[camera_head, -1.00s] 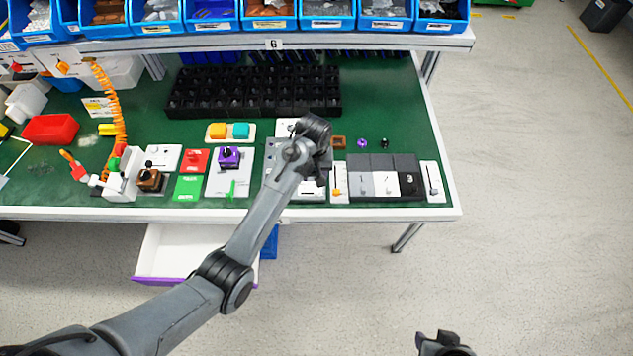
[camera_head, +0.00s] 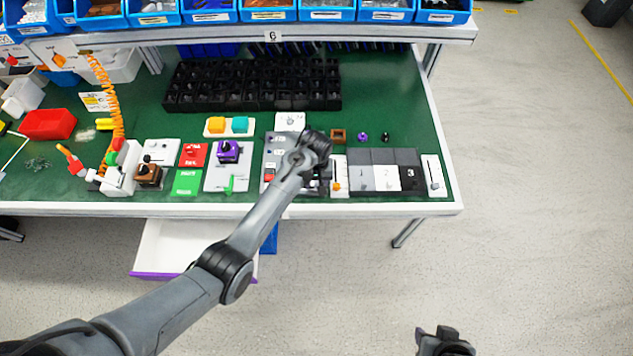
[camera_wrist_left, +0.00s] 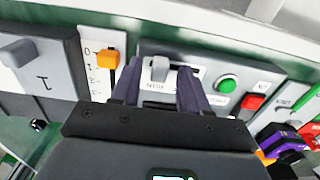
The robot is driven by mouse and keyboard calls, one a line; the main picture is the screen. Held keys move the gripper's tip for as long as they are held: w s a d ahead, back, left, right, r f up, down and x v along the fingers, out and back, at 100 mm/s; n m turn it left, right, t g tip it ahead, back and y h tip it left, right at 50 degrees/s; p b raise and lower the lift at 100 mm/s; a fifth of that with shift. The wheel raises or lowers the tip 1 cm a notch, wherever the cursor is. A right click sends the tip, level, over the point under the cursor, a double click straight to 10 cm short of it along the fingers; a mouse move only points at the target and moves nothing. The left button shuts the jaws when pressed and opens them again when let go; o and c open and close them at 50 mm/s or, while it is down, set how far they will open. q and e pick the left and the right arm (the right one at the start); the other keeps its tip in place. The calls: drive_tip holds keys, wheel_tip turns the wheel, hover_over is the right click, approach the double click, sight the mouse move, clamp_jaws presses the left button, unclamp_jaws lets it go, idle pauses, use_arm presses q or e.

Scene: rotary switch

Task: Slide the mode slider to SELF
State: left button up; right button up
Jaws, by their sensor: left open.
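The mode slider appears to be the grey knob (camera_wrist_left: 159,66) on a white label plate in the left wrist view; its lettering is too small to read. The plate is part of a grey panel (camera_wrist_left: 215,70) with a green button and a red button. My left gripper (camera_wrist_left: 158,78) is open, one dark finger on each side of the knob; I cannot tell if either touches it. In the head view the panel (camera_head: 271,160) is partly covered by my left arm, and the slider is hidden. A dark end of my right arm (camera_head: 445,342) shows at the bottom edge, its jaws unclear.
An orange-knobbed slider plate (camera_head: 339,176) stands right of the panel, then grey and white numbered blocks (camera_head: 385,178) and another slider plate (camera_head: 432,175). A purple-knobbed plate (camera_head: 228,170) is to the left. Black bins (camera_head: 252,85) stand behind. An open drawer (camera_head: 185,245) juts out below.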

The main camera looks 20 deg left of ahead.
use_arm(q)
drive_tip(key=shift+c, duration=0.3)
clamp_jaws()
drive_tip(key=shift+a+p, duration=0.15)
drive_tip(key=shift+p, duration=0.2)
drive_tip(key=a+p, duration=0.1)
drive_tip(key=s+a+p, duration=0.1)
drive_tip(key=a+p, duration=0.1)
drive_tip(key=shift+s+r, duration=0.2)
drive_tip(key=shift+s+a+f, duration=0.1)
drive_tip(key=shift+a, duration=0.25)
drive_tip(key=shift+f, duration=0.1)
